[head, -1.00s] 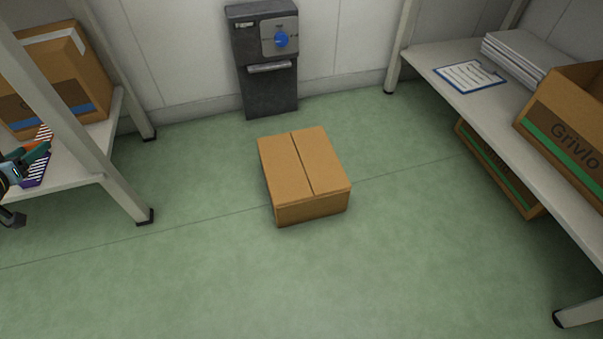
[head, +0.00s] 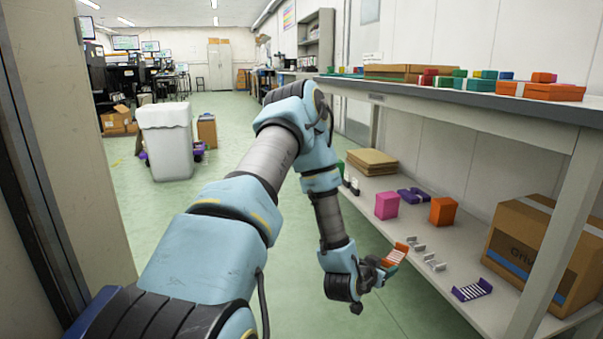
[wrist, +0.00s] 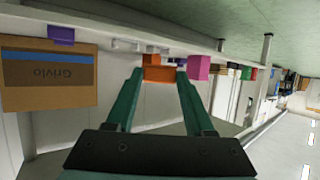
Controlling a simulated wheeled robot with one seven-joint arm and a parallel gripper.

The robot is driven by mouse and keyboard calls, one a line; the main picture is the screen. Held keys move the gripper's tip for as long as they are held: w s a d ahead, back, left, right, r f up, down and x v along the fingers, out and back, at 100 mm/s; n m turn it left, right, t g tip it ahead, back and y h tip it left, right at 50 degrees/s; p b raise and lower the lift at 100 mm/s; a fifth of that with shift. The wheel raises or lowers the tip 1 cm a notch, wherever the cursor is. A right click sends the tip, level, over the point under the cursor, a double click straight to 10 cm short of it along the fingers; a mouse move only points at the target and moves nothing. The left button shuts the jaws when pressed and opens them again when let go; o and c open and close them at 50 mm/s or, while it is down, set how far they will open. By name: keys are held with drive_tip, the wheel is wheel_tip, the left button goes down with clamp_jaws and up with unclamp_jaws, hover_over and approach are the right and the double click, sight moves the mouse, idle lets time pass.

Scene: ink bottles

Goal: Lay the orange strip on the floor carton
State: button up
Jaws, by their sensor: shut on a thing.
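The orange strip (head: 398,253), orange with white stripes, is held tilted in the air in front of the lower shelf in the head view. My gripper (head: 389,266) is shut on it. In the wrist view, my gripper's green fingers (wrist: 160,82) close on an orange piece (wrist: 160,73); an orange box behind partly merges with it, so the strip's edge is hard to tell. The floor carton, a closed brown box on the green floor in the earlier head view, is not in the current views.
The lower shelf (head: 440,300) holds a pink box (head: 387,205), an orange box (head: 443,211), a purple strip (head: 472,290), small grey clips and a Grivlo carton (head: 520,250). The upper shelf (head: 480,98) holds coloured boxes. A white bin (head: 166,140) stands on the open green floor.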

drive_tip(key=w+a+r+n+t+y+p, duration=0.2)
drive_tip(key=a+n+y, duration=0.25)
drive_tip(key=a, duration=1.25)
drive_tip(key=w+a+r+n+t+y+p, duration=0.1)
drive_tip(key=w+a+r+n+y+p, duration=0.25)
drive_tip(key=a, duration=1.35)
wheel_tip(320, 180, up, 36)
drive_tip(key=y+p, duration=0.1)
drive_tip(key=p, duration=3.5)
drive_tip(key=v, duration=0.5)
drive_tip(key=shift+s+d+r, duration=0.2)
drive_tip(key=shift+s, duration=0.15)
